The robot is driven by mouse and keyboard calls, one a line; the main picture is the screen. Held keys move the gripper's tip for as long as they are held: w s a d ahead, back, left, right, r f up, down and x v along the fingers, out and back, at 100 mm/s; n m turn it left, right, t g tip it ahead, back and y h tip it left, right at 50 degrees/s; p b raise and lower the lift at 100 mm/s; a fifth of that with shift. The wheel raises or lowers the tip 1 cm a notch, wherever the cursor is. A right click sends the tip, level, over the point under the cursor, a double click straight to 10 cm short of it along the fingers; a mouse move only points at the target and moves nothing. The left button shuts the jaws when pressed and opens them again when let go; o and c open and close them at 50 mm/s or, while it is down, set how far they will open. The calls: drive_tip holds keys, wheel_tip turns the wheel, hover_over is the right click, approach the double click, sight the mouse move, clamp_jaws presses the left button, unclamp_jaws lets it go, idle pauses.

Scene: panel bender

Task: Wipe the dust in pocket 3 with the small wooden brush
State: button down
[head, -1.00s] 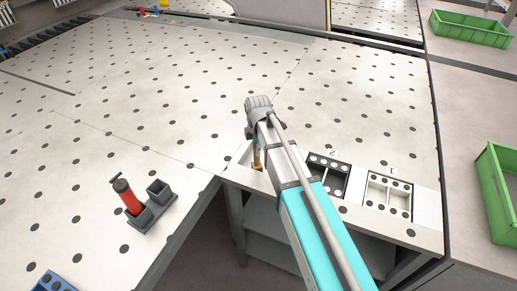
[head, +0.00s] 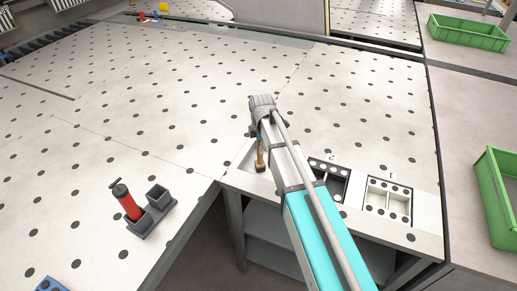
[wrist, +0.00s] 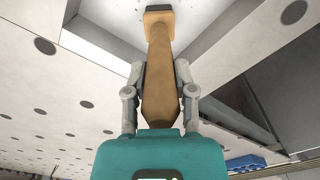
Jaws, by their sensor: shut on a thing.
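The small wooden brush (head: 260,154) is in my gripper, its tan handle pointing away from the wrist and its dark head lowest in the head view. In the wrist view the brush (wrist: 160,45) runs straight out between both fingers of my gripper (wrist: 160,75), which is shut on the handle. The brush head is inside the outline of pocket 3 (head: 243,157), the leftmost recess. The pocket's pale floor (wrist: 105,18) shows beside the head in the wrist view. I cannot tell whether the bristles touch the floor. No dust can be made out clearly. My arm hides part of the pocket.
Pocket 2 (head: 313,161), dark-edged, and pocket 1 (head: 377,182), pale, lie to the right. A grey holder (head: 140,232) with a red, black-topped tool (head: 126,203) stands left. Green bins (head: 467,45) are at the right.

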drive_tip(key=shift+w, duration=0.1)
idle(0.3)
drive_tip(key=shift+w+d, duration=0.35)
drive_tip(key=shift+w, duration=0.5)
drive_tip(key=shift+w+d, duration=0.3)
drive_tip(key=shift+w, duration=0.65)
drive_tip(key=shift+w+d+f, duration=0.1)
drive_tip(key=shift+w+d, duration=0.25)
drive_tip(key=shift+w, duration=0.5)
drive_tip(key=shift+w+d, duration=0.3)
drive_tip(key=shift+w, duration=0.55)
wheel_tip(320, 180, up, 6)
drive_tip(key=p, duration=0.5)
drive_tip(key=shift+p, duration=0.4)
drive_tip(key=shift+r+p, duration=1.5)
drive_tip(key=shift+r, duration=0.05)
drive_tip(key=shift+s+f, duration=0.1)
